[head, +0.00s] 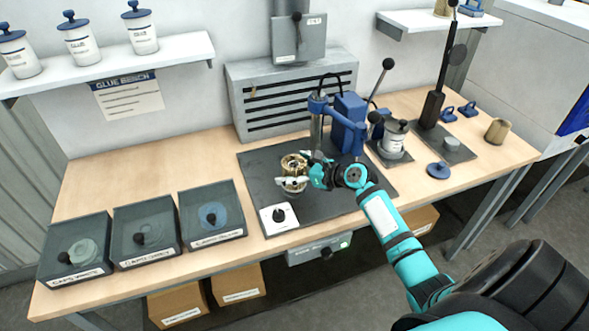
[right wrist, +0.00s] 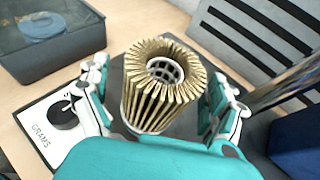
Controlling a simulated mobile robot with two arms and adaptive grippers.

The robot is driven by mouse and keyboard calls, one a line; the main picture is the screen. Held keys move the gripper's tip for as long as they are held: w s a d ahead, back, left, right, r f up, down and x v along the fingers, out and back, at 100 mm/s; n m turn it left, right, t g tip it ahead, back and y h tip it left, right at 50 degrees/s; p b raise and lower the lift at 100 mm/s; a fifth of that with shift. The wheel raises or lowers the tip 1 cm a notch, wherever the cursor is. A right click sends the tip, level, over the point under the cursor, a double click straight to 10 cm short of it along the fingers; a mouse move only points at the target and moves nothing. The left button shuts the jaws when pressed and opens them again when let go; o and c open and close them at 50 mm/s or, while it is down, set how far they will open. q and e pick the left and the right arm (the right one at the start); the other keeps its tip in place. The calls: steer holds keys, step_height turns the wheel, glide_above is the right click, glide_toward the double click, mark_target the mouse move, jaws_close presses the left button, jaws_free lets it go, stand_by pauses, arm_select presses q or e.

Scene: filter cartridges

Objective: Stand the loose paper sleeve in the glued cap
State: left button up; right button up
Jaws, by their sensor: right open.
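A pleated tan paper sleeve (head: 292,163) stands upright on the dark mat (head: 257,168). In the right wrist view the sleeve (right wrist: 160,85) shows its open top and an inner grid core. A pale rim at its foot looks like a cap (right wrist: 129,112); how deep the sleeve sits in it, and any glue, are hidden. My right gripper (head: 291,184) is at the sleeve. In the wrist view its open fingers (right wrist: 160,95) are on either side of the sleeve, with gaps visible. My left gripper is not in view.
A blue press (head: 349,122) stands close behind my right gripper. A white scale (head: 278,218) is in front. Lidded cap boxes (head: 212,212) line the left front edge. A canister (head: 395,139), a blue lid (head: 438,170) and a tan cylinder (head: 498,131) are at right.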

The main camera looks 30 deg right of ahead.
steer(key=v, duration=1.2)
stand_by(0.3)
